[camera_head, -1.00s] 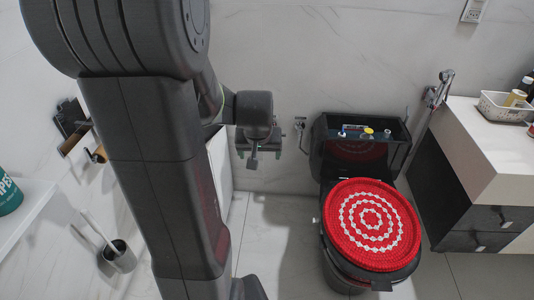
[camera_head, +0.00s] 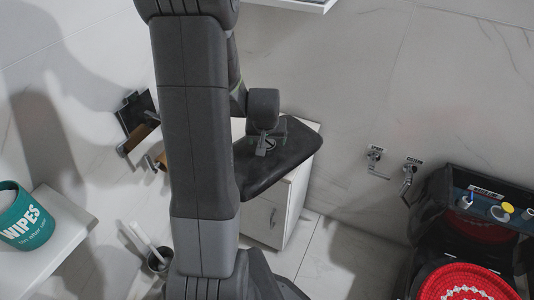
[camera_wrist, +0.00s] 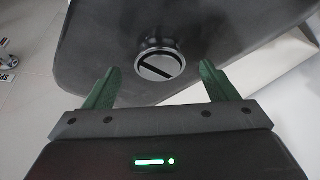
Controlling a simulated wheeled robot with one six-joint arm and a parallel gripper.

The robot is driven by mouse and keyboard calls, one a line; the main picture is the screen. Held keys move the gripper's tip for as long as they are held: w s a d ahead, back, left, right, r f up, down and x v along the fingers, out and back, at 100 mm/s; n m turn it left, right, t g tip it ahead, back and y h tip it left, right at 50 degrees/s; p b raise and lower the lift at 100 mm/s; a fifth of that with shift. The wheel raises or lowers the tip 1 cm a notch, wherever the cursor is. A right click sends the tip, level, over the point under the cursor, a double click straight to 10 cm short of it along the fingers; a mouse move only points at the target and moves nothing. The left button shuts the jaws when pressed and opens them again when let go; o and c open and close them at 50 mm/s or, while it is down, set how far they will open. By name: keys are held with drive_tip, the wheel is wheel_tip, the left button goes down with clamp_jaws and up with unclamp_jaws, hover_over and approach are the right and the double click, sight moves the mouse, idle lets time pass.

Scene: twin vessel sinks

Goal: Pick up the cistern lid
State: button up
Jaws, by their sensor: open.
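The cistern lid (camera_head: 290,160) is a dark slab with rounded corners. It lies on top of a white cabinet in the head view, partly hidden behind my arm. In the wrist view the lid (camera_wrist: 100,45) fills the upper middle, with a round chrome flush button (camera_wrist: 160,66) on it. My gripper (camera_wrist: 160,72) is open, its two green fingers apart on either side below the button, with nothing between them. I cannot tell whether the fingertips touch the lid. The open cistern (camera_head: 450,190) stands at the right, with its inner fittings showing.
The white cabinet (camera_head: 294,212) stands against the wall under the lid. The toilet's red-and-white cover (camera_head: 440,285) is at the lower right. A teal wipes tub (camera_head: 25,222) sits on a white counter (camera_head: 60,258) at left. A brush holder (camera_head: 158,260) stands near my arm.

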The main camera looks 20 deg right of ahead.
drive_tip(key=shift+x, duration=0.95)
drive_tip(key=shift+w+r, duration=0.1)
drive_tip(key=shift+r, duration=0.05)
clamp_jaws()
